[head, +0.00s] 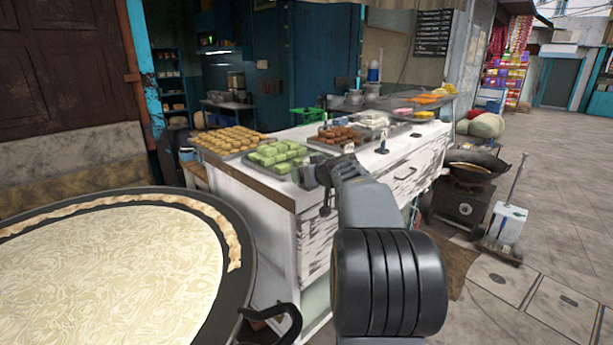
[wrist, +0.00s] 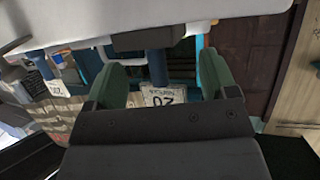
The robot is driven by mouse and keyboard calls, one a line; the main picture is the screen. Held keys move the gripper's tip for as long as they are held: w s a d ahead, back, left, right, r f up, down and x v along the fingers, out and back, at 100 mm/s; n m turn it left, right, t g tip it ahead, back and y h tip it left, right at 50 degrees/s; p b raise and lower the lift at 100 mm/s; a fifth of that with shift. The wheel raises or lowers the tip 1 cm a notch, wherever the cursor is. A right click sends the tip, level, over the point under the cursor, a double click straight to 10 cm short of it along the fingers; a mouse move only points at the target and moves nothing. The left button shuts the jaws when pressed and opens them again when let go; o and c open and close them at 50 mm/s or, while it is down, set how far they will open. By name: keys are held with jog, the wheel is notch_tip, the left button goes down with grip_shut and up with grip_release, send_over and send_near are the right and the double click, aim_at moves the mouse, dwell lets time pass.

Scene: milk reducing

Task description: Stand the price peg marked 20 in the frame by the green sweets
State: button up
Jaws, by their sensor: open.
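The green sweets (head: 278,154) lie on a tray near the front left of the white counter. My gripper (head: 312,174) is at the counter's front edge, just right of that tray. In the wrist view my gripper (wrist: 160,75) is open, with a green finger on each side. A blue peg (wrist: 157,68) with a white card (wrist: 162,97) stands out between the fingers, with gaps on both sides. The card's number appears upside down and looks like 20. I cannot make out the frame by the green sweets; my gripper covers part of that area.
Other price pegs stand by the brown sweets (head: 349,148) and farther right (head: 383,142). The white counter (head: 420,155) carries several sweet trays. A large round pan (head: 245,285) is at the left front. A wok (head: 474,166) stands on a stove to the right.

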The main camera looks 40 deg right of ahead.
jog(key=b+v, duration=0.2)
jog(key=v, duration=0.9)
jog(key=shift+s, duration=0.35)
